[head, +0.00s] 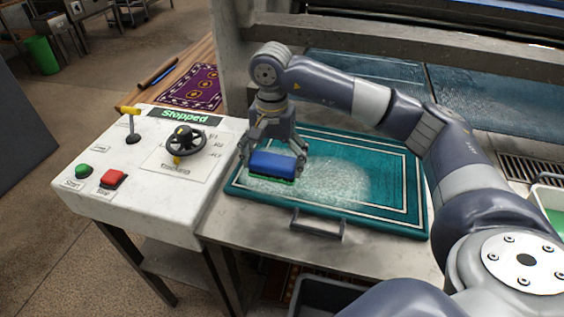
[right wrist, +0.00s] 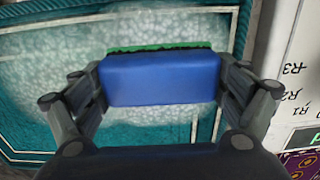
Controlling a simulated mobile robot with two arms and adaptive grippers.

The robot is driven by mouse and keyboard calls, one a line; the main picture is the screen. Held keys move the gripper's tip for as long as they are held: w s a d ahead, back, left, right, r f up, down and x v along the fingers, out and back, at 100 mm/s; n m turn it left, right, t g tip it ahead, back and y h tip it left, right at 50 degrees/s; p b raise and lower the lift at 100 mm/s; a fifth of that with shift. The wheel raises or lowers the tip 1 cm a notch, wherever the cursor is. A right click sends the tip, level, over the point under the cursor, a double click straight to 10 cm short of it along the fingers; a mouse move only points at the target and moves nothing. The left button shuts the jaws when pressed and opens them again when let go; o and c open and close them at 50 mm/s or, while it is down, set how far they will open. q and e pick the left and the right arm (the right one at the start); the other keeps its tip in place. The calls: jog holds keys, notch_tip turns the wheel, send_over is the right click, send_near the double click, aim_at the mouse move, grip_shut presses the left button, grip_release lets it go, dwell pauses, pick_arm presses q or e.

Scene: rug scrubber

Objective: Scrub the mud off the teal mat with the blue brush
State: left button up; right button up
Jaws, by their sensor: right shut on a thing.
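The teal mat (head: 400,190) with pale border lines lies on the metal table. A whitish, foamy-looking patch covers its middle and left part; I cannot make out brown mud. My right gripper (head: 274,160) is shut on the blue brush (head: 272,164), one finger at each end. The brush is over the left part of the mat, its green and dark bristle side down; I cannot tell if it touches. In the right wrist view the blue brush (right wrist: 160,78) sits between both fingers, with the foamy patch on the mat (right wrist: 30,92) beyond. My left gripper is not in view.
A white control panel (head: 85,150) with a "Stopped" sign, lever, handwheel and green and red buttons stands left of the mat. A metal handle (head: 318,226) is at the table's front. A purple rug (head: 192,86) lies behind the panel. A green-lined tray (head: 553,215) is at right.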

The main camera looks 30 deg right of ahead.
aim_at(293, 162)
jog(key=shift+w+a, duration=1.05)
jog(key=shift+w, duration=0.15)
jog(key=shift+s+d+f+b, duration=0.15)
jog(key=shift+s+d+b, duration=0.25)
jog(key=shift+s+d, duration=0.6)
jog(key=shift+s+d+f+b, duration=0.15)
jog(key=shift+s+d+b, duration=0.25)
jog(key=shift+s+d, duration=0.55)
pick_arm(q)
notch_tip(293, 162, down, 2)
pick_arm(e)
jog(key=shift+s+d, duration=0.6)
jog(key=shift+s, duration=0.3)
pick_arm(q)
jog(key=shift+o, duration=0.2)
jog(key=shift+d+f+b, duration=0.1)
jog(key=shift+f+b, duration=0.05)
jog(key=shift+b, duration=0.25)
pick_arm(e)
jog(key=shift+s+d+r, duration=0.1)
jog(key=shift+s+d, duration=0.2)
jog(key=shift+s, duration=0.15)
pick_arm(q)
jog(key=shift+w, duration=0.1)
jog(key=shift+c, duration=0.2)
